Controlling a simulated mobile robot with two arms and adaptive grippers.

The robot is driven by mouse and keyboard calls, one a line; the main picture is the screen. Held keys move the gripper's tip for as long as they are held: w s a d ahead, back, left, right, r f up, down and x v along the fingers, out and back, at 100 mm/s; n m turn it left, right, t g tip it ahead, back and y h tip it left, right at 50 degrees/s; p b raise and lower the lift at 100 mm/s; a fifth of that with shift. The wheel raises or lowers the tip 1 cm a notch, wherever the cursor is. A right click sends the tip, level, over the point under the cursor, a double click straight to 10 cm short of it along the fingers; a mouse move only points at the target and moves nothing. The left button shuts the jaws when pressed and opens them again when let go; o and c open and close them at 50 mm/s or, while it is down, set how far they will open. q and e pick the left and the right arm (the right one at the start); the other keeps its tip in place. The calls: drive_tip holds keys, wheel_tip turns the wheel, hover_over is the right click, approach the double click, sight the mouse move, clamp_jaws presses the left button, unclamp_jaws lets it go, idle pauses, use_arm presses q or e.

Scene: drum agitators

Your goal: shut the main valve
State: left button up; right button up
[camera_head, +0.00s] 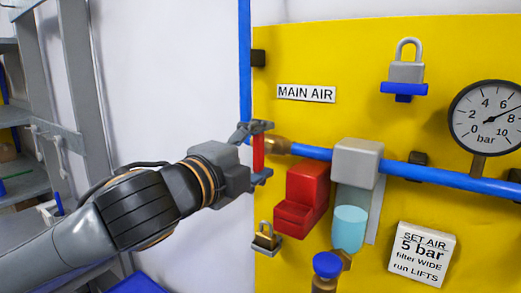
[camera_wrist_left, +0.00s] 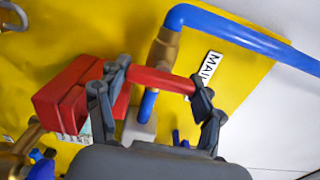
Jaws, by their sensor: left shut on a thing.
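The main valve is a brass body (camera_head: 278,145) on the blue air pipe, below the "MAIN AIR" label (camera_head: 306,93). Its red lever handle (camera_head: 258,154) stands roughly upright in the head view, crosswise to the horizontal pipe run. My left gripper (camera_head: 260,151) is shut on this handle, with one finger at its upper end and one at its lower end. In the left wrist view the red handle (camera_wrist_left: 160,80) spans between the fingers of the left gripper (camera_wrist_left: 158,84), with the brass body (camera_wrist_left: 164,48) behind it. My right gripper is not in view.
Right of the valve are a red block (camera_head: 303,197), a grey unit (camera_head: 357,163) with a light-blue bowl (camera_head: 349,229), and a gauge (camera_head: 486,116). Padlocks hang above (camera_head: 406,72) and below (camera_head: 266,240). Grey shelving (camera_head: 75,80) stands left.

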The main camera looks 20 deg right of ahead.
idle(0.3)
use_arm(q)
drive_tip(key=o, duration=1.2)
drive_tip(key=shift+c, duration=0.2)
drive_tip(key=v, duration=1.2)
drive_tip(key=shift+f, duration=0.1)
